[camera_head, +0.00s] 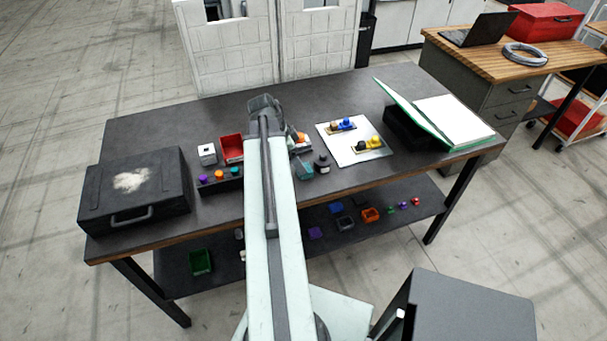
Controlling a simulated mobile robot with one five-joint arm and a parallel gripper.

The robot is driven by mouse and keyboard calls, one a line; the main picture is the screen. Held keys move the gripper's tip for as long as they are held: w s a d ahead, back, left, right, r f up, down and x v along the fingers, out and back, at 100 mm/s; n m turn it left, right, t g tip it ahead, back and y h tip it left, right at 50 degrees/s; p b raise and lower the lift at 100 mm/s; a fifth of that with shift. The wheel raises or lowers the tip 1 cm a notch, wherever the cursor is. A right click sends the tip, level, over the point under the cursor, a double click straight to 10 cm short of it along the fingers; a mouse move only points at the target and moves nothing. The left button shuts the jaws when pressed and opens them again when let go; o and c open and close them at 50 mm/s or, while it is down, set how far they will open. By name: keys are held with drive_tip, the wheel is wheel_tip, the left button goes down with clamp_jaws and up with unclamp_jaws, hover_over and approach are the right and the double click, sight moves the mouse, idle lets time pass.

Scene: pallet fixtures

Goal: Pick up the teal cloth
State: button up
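A small teal item (304,171), which looks like the teal cloth, lies on the dark workbench (350,88) just right of my arm. Part of it may be hidden behind the arm. My arm reaches forward over the bench, and its dark end with my gripper (264,106) is above the bench's back half, farther back than the teal item and to its left. The fingers cannot be made out, so whether they are open or shut does not show. I see nothing hanging from the gripper.
A small dark object (322,163) stands beside the teal item. Left are a red bin (231,148), a white block (207,153) and a black case (135,190). Right are a white board (338,148) with fixtures and an open green-edged case (450,122). A lower shelf holds small parts.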

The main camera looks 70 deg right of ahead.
drive_tip(key=shift+d+f, duration=0.1)
drive_tip(key=shift+f, duration=0.05)
drive_tip(key=b+x, duration=0.5)
drive_tip(key=shift+f, duration=0.25)
drive_tip(key=shift+s+r, duration=0.1)
drive_tip(key=shift+r, duration=0.1)
drive_tip(key=c, duration=1.4)
wheel_tip(320, 180, up, 10)
drive_tip(key=p, duration=1)
drive_tip(key=shift+p, duration=0.3)
drive_tip(key=shift+c, duration=0.2)
